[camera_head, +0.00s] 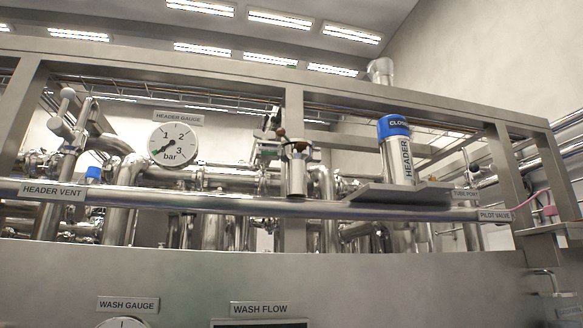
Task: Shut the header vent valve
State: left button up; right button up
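A "HEADER VENT" label (52,191) is fixed on the front rail at the left. Just above and behind it stands a metal vertical pipe with a valve-like fitting (68,135) and a slanted bar at its top. This seems to be the header vent valve; I cannot tell from here whether it is open or shut. The round white header gauge (173,144) is to its right, its needle pointing to the lower left by a green mark. Neither of my grippers is in view.
A steel frame and long horizontal rail (270,206) run across in front of the pipework. A plain panel (230,275) fills the lower front.

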aim_at(56, 124)
jog(key=u, duration=1.5)
